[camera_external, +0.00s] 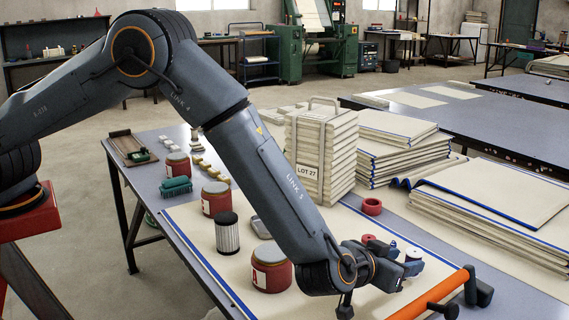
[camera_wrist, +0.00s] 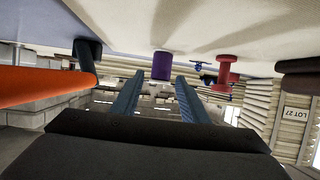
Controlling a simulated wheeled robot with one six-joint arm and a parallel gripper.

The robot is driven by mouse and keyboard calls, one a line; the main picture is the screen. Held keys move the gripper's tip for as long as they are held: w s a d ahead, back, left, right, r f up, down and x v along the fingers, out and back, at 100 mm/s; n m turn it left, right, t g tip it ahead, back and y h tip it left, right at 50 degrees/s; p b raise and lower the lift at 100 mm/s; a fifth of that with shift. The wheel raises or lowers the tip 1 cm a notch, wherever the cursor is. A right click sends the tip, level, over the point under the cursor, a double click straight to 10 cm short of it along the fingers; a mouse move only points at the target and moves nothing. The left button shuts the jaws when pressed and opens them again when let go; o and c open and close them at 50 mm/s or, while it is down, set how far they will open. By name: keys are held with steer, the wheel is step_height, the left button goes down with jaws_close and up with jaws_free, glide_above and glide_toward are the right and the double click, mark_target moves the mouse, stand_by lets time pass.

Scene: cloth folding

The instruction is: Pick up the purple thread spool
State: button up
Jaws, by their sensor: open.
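The purple thread spool (camera_wrist: 161,66) shows in the wrist view, which appears upside down, with the pale cloth surface at the top. It stands on that surface, lined up with the gap between my fingers and seemingly just beyond their tips. My gripper (camera_wrist: 159,79) is open, with its two blue-grey fingers apart and nothing held. In the external view my gripper (camera_external: 415,263) is low over the cloth-covered table (camera_external: 335,225), at the right end of the arm. I cannot make out the purple spool there.
A red spool (camera_wrist: 227,70) stands right of the purple one in the wrist view. An orange-handled tool (camera_external: 433,294) lies close by my gripper. A red ring (camera_external: 372,206), red jars (camera_external: 272,271) and cloth stacks (camera_external: 488,204) surround the work area.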

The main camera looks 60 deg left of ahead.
mark_target(411, 260)
steer(key=x, duration=0.6)
steer(key=shift+a+f+p, duration=0.1)
steer(key=shift+f+p, duration=0.1)
steer(key=shift+p, duration=0.2)
jaws_close()
